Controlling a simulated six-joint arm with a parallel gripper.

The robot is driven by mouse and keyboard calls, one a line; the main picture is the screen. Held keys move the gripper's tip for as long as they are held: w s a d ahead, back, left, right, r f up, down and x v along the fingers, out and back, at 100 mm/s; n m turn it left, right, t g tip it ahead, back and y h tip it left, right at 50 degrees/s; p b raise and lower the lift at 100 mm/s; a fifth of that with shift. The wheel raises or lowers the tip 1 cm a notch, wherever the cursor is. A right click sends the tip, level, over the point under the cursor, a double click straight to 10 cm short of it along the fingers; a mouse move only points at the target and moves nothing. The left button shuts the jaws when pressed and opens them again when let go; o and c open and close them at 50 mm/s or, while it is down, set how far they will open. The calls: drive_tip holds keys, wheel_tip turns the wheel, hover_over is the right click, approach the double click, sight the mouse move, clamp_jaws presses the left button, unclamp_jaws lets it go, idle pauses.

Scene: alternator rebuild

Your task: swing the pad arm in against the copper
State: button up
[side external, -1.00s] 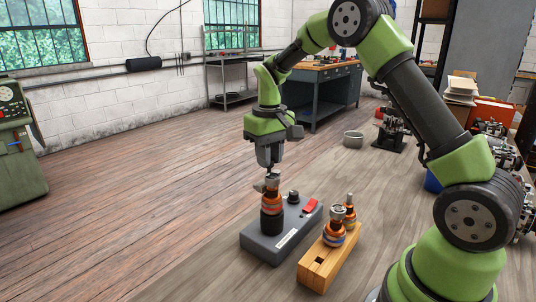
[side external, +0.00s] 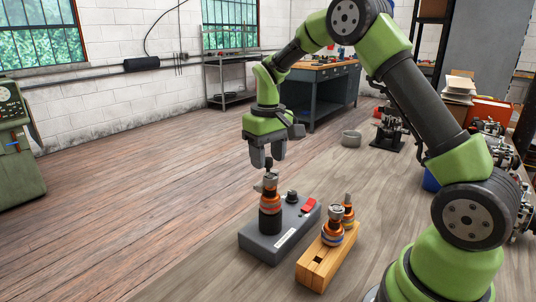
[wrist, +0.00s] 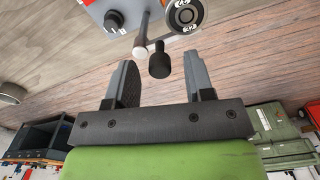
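A rotor (side external: 270,208) with copper-coloured bands stands upright on a dark grey box (side external: 272,243); its round end also shows in the wrist view (wrist: 183,17). Beside its top is a small grey piece (side external: 258,186), apparently the pad arm, with a black peg (side external: 268,165) standing above. In the wrist view a black cylinder (wrist: 159,62), apparently that peg, and a grey rod with a pale end (wrist: 142,45) are close to the rotor. I cannot tell whether the pad touches the copper. My gripper (side external: 268,158) is open and empty above the peg, its fingers spread on either side.
The box carries a black knob (side external: 292,196) and a red switch (side external: 309,205). Right of it a wooden block (side external: 326,262) holds two more rotors (side external: 334,228). A metal bowl (side external: 351,138) stands further back. The bench to the left is clear.

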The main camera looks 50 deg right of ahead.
sight(268, 158)
wheel_tip(268, 158, up, 9)
drive_tip(key=shift+r, duration=0.5)
idle(0.3)
drive_tip(key=s+a+r+t, duration=0.3)
drive_tip(key=s+a+r, duration=0.35)
drive_tip(key=s, duration=0.25)
drive_tip(key=s+a+f+t+y, duration=0.1)
drive_tip(key=s+a+t, duration=0.1)
drive_tip(key=s, duration=0.4)
drive_tip(key=s+a+f+m+t+y, duration=0.1)
drive_tip(key=s+a+f+t, duration=0.1)
drive_tip(key=s, duration=0.4)
drive_tip(key=shift+a+f, duration=0.15)
drive_tip(key=shift+a, duration=0.3)
